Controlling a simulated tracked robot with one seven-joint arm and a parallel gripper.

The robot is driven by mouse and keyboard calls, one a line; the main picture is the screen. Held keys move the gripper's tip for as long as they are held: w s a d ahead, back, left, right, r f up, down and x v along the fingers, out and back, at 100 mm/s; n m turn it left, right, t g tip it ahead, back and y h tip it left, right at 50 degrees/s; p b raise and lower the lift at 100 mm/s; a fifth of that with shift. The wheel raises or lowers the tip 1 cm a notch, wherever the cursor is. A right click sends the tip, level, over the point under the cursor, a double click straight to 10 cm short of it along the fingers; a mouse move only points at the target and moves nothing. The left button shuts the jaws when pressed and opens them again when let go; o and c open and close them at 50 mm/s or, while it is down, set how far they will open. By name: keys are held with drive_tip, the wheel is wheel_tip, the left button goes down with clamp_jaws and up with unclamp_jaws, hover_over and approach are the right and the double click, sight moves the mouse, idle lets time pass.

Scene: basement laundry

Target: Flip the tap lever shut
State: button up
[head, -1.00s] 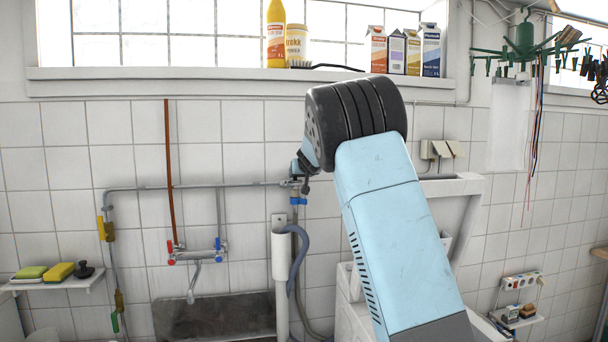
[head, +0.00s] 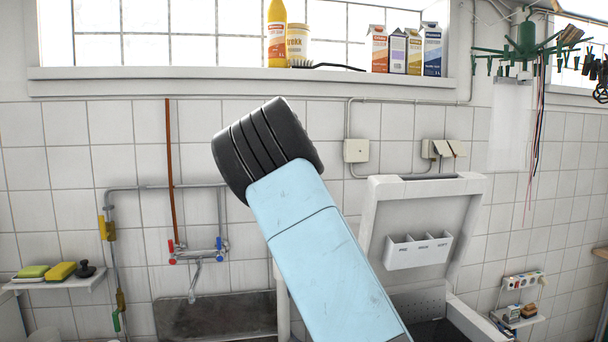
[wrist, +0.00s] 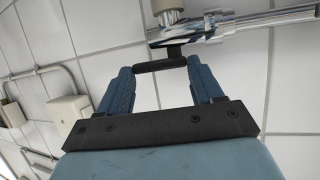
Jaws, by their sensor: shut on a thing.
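In the wrist view a chrome tap (wrist: 212,28) sits on a pipe against the white tiles. Its black lever (wrist: 160,66) has a crossbar that lies between the two blue fingers of my gripper (wrist: 160,68). The fingers are shut on the ends of this bar. In the head view my own arm hides the gripper, the lever and the tap.
A mixer with red and blue knobs (head: 198,252) hangs over a grey basin (head: 215,316). A pipe with yellow handles (head: 106,229) runs at the left. An open white lid with a compartment tray (head: 418,252) stands at the right. Cartons line the sill (head: 240,80).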

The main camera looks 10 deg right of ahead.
drive_tip(key=shift+a+m+g+h, duration=0.3)
drive_tip(key=shift+m+g+h, duration=0.15)
drive_tip(key=shift+m+h, duration=0.45)
drive_tip(key=shift+a+m+g+h, duration=0.3)
drive_tip(key=shift+m+g+h, duration=0.15)
drive_tip(key=shift+m+h, duration=0.45)
drive_tip(key=m+g+h, duration=0.1)
drive_tip(key=a+m+g+h, duration=0.1)
drive_tip(key=m+h, duration=0.1)
drive_tip(key=shift+w+a+m+g+h, duration=0.15)
drive_tip(key=shift+m+g+h, duration=0.3)
drive_tip(key=shift+m+g, duration=0.5)
drive_tip(key=shift+w+a+m+g+h, duration=0.1)
drive_tip(key=shift+a+m+g+h, duration=0.1)
drive_tip(key=shift+m+g+h, duration=0.55)
drive_tip(key=shift+w+a+m+g+h, duration=0.1)
drive_tip(key=shift+a+m+g+h, duration=0.1)
drive_tip(key=shift+m+g, duration=0.95)
drive_tip(key=shift+w+a+m+g, duration=0.1)
drive_tip(key=shift+a+m+g, duration=0.1)
drive_tip(key=shift+m+g, duration=0.65)
drive_tip(key=o, duration=1.1)
drive_tip(key=shift+c, duration=0.2)
